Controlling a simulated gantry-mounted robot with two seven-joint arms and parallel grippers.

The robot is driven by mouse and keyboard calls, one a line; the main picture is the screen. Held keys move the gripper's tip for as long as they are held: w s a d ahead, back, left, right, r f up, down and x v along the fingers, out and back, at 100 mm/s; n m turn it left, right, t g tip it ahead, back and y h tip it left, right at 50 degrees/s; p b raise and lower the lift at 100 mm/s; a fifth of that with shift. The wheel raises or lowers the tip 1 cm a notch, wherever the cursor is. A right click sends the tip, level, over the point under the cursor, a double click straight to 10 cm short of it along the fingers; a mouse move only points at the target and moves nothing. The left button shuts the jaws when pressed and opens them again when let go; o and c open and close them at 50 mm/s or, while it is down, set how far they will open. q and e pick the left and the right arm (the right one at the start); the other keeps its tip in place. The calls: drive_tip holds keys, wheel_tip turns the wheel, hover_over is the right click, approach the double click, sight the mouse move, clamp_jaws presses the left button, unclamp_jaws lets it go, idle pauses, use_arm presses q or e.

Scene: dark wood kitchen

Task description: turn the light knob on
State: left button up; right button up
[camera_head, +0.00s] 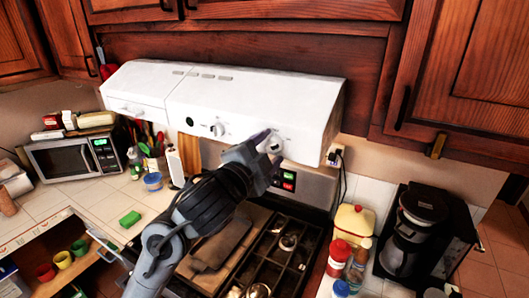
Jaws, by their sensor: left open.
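A white range hood (250,98) hangs under the dark wood cabinets. Its front face carries a round knob (217,129) left of centre and a second knob (272,144) farther right. I cannot read which one is marked for the light. My left gripper (265,142) is open at the hood front, right by the second knob and partly covering it. I cannot tell whether its fingers touch the knob. My right gripper is not in view.
Below the hood is the stove (225,243) with dark grates. A coffee maker (411,230) and several bottles stand on the right. A microwave (75,156) and a green sponge (130,219) are on the left counter.

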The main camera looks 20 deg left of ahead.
use_arm(q)
drive_tip(key=shift+s, duration=0.45)
drive_tip(key=s+a+p, duration=0.1)
drive_tip(key=s+p, duration=0.2)
drive_tip(key=s, duration=0.6)
drive_tip(key=shift+s+p, duration=0.3)
drive_tip(key=shift+s, duration=0.1)
drive_tip(key=shift+a, duration=0.1)
